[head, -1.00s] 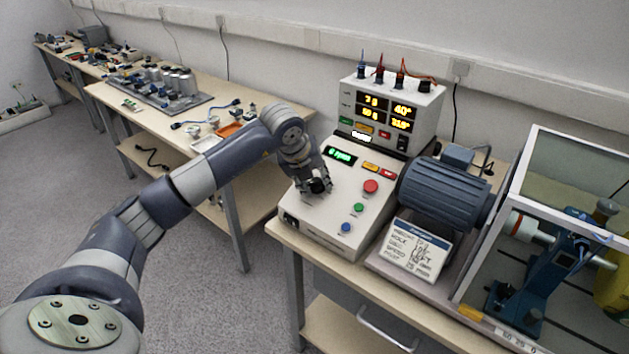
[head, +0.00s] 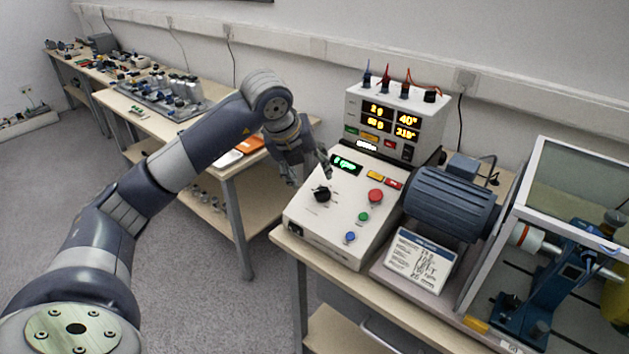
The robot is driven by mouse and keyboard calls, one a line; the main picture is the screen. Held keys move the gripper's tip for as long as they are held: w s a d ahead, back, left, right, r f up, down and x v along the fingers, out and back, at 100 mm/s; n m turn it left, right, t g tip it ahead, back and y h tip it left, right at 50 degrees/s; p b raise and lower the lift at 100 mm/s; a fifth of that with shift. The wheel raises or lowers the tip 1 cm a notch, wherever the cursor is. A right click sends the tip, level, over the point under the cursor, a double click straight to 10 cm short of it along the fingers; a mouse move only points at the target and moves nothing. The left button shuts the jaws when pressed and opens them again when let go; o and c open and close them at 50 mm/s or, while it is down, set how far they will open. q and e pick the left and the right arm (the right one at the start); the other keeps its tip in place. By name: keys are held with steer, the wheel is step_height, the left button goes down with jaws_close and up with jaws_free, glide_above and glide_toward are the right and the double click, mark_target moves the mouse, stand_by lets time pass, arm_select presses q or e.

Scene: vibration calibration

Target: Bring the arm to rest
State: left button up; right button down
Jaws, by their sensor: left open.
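My left arm comes in from the left and bends down at the wrist. My left gripper (head: 312,180) is open and empty, just above and behind the black knob (head: 322,194) on the control box (head: 330,232). It looks apart from the knob, which now shows in full. The green display (head: 346,163) on the box is lit, but its text is too small to read surely. A red button (head: 375,196), a green button (head: 363,217) and a blue button (head: 350,237) sit right of the knob. My right gripper is not in view.
A meter unit (head: 396,120) with lit yellow digits stands behind the control box. A blue motor (head: 450,201) and a clear-sided guard frame (head: 541,165) stand to the right. A label card (head: 420,260) leans before the motor.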

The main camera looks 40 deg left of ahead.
arm_select(q)
steer(key=shift+v, duration=1)
steer(key=shift+f, duration=0.1)
